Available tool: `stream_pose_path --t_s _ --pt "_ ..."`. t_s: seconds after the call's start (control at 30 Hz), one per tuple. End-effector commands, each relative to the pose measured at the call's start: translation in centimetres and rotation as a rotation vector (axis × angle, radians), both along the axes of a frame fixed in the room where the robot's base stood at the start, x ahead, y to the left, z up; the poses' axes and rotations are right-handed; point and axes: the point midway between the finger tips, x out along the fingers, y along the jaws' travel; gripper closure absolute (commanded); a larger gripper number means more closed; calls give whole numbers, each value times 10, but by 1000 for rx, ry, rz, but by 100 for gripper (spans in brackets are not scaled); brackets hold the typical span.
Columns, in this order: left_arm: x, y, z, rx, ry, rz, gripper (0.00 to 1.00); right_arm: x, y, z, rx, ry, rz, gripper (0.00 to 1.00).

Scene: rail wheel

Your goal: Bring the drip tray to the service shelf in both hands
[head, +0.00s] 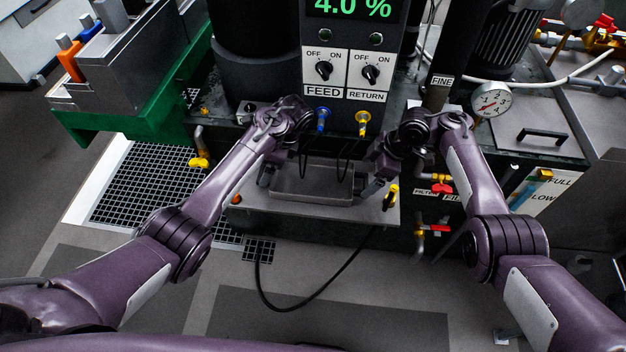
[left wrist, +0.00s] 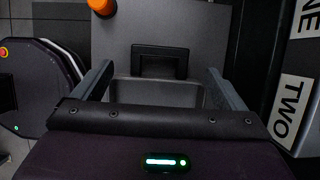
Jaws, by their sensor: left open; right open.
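The drip tray (head: 312,186) is a shallow grey rectangular tray on a grey ledge (head: 300,211) below the control panel. My left gripper (head: 266,176) is at its left end and my right gripper (head: 371,186) at its right end. Both are open. In the left wrist view, the left gripper's fingers (left wrist: 160,85) stand apart on either side of the near part of the tray (left wrist: 158,94), with a black handle-like piece (left wrist: 160,63) between them. Contact with the tray cannot be told. I cannot tell which surface is the service shelf.
The control panel (head: 346,82) with FEED and RETURN knobs rises behind the tray. Yellow-handled (head: 200,161) and red-handled (head: 441,188) valves flank the ledge. An orange knob (left wrist: 101,6) sits on the ledge. A black hose (head: 303,308) loops over the floor in front.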

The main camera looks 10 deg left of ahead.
Motion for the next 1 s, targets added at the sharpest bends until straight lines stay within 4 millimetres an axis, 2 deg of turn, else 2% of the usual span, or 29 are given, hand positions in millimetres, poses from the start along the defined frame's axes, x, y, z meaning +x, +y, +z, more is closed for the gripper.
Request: stream_pose_path --t_s 0.1,0.27,0.63,1.0 --pt "0 7 -16 1 1 2 7 0 7 -16 -1 1 -1 7" --pt "0 13 -30 1 0 1 7 0 13 -31 -1 0 0 7" --pt "0 15 -35 0 -1 1 7 0 14 -35 -2 -2 0 7" --pt "0 15 -35 0 -1 1 54 0 14 -35 -2 -2 -1 54"
